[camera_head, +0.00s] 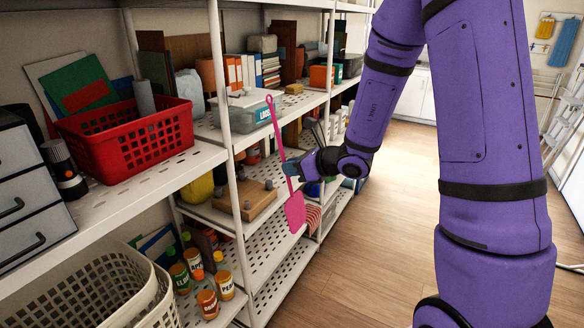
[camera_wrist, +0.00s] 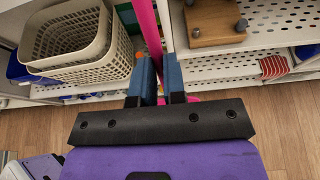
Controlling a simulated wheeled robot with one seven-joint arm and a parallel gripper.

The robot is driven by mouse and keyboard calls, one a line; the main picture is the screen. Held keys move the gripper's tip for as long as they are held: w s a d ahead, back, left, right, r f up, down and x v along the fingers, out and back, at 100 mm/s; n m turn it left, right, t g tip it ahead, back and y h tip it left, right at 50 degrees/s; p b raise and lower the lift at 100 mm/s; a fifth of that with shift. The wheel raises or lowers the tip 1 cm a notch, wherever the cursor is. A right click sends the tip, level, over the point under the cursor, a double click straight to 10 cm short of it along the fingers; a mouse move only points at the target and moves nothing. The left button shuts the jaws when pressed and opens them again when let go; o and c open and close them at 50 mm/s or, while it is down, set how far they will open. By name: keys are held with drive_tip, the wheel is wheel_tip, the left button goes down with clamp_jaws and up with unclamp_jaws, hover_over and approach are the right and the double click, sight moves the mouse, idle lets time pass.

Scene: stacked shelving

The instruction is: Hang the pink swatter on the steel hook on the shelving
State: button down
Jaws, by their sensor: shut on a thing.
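The pink swatter (camera_head: 295,212) is held near upright, slightly tilted, in the head view. Its flat paddle is at the bottom and its thin handle rises to a small end at the top. My gripper (camera_head: 290,168) is shut on the handle about midway, in front of the shelving (camera_head: 238,170). In the wrist view the pink handle (camera_wrist: 147,28) passes between the two blue fingers of my gripper (camera_wrist: 159,72). I cannot make out the steel hook in either view.
A wooden block with grey knobs (camera_head: 245,205) lies on the shelf behind the swatter. A red basket (camera_head: 130,140), cream baskets (camera_head: 90,290) and several labelled jars (camera_head: 208,303) stand left. A shelf post (camera_head: 228,125) is close by. Wooden floor (camera_head: 375,230) is free to the right.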

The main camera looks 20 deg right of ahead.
idle(0.3)
drive_tip(key=shift+w+a, duration=0.9)
drive_tip(key=shift+w, duration=0.3)
drive_tip(key=shift+w+a, duration=0.85)
drive_tip(key=shift+w, duration=0.35)
drive_tip(key=shift+w+a, duration=0.85)
drive_tip(key=shift+w, duration=0.25)
idle(2.1)
drive_tip(key=shift+w+a+f, duration=0.25)
drive_tip(key=shift+w+f, duration=0.2)
drive_tip(key=shift+f, duration=0.05)
idle(1.6)
